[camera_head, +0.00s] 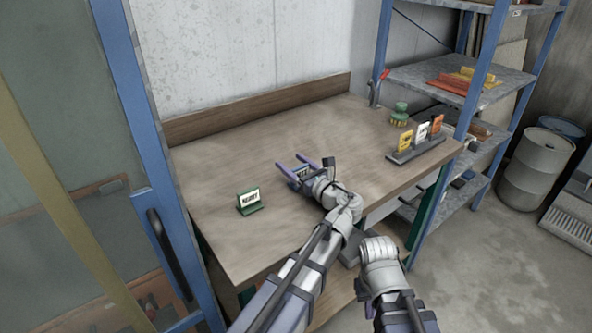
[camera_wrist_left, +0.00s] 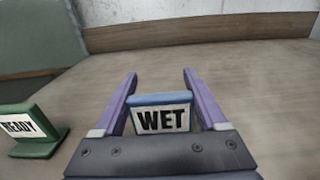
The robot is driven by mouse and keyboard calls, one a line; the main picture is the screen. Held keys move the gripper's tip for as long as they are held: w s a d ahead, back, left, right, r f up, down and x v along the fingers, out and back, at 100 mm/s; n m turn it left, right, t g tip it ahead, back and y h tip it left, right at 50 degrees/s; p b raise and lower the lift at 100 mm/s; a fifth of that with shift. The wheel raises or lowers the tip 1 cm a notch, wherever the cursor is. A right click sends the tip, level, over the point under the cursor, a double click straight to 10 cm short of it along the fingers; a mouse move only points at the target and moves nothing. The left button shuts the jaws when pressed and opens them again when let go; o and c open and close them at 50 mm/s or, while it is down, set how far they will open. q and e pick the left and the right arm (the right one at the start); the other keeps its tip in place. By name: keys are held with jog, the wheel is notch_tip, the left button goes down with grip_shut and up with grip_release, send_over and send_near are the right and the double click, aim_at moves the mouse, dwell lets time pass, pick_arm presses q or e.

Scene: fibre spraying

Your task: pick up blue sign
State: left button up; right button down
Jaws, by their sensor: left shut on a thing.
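The blue sign (camera_wrist_left: 161,119) reads WET and stands upright between the two purple fingers of my left gripper (camera_wrist_left: 159,75) in the left wrist view. The fingers are shut on its sides. In the head view my left gripper (camera_head: 291,163) is low over the middle of the workbench, and the sign is mostly hidden by the wrist and fingers. I cannot tell whether its base touches the bench. My right arm shows at the bench's front edge, but its gripper is out of sight.
A green READY sign (camera_head: 250,201) stands on the workbench (camera_head: 225,165) to the left, also in the left wrist view (camera_wrist_left: 33,131). A rack (camera_head: 415,149) with several coloured cards and a green object (camera_head: 399,114) are at the right. Between them the bench is mostly clear.

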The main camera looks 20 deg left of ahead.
notch_tip(320, 180, up, 10)
jog(key=p, duration=1)
